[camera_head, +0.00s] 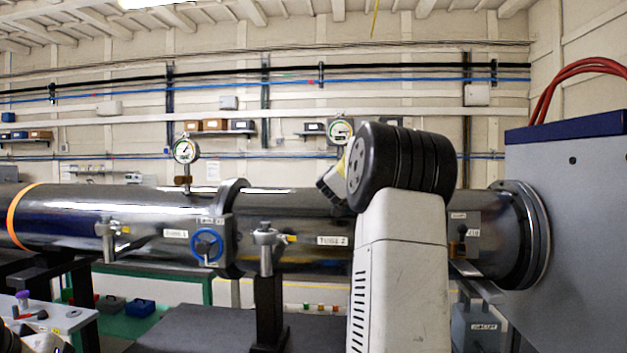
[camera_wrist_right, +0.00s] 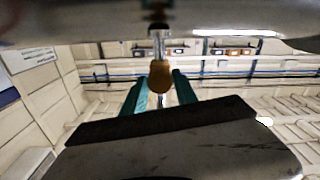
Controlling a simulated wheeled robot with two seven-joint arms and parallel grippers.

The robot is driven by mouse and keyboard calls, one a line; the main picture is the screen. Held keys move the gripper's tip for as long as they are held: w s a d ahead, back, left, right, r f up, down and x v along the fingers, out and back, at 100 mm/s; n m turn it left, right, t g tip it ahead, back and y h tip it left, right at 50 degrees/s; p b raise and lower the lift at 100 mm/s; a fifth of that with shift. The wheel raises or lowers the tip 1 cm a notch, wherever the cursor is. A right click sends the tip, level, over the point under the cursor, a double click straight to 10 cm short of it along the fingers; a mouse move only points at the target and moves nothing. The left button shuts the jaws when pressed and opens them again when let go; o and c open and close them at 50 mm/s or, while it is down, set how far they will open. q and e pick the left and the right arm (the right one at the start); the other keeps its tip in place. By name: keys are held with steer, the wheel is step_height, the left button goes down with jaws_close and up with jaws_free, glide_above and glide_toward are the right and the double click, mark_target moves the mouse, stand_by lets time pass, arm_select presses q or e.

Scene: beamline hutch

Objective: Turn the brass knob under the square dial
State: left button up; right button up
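In the right wrist view a brass knob (camera_wrist_right: 160,77) hangs at the end of a bright metal stem. The two teal fingers of my right gripper (camera_wrist_right: 160,90) stand apart, one on each side of it. I cannot tell whether they touch it. No square dial shows clearly. In the head view two round dials are visible, one at the left (camera_head: 186,151) and one beside my arm (camera_head: 340,132).
The long steel tube (camera_head: 90,215) runs across the head view and carries a blue handwheel (camera_head: 206,246) and several small fittings. A large grey cabinet (camera_head: 575,210) with red hoses closes off the right.

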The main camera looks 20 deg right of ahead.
jaws_close()
steer(key=shift+m, duration=0.3)
steer(key=m, duration=1.9)
steer(key=shift+f, duration=0.1)
steer(key=shift+m, duration=0.4)
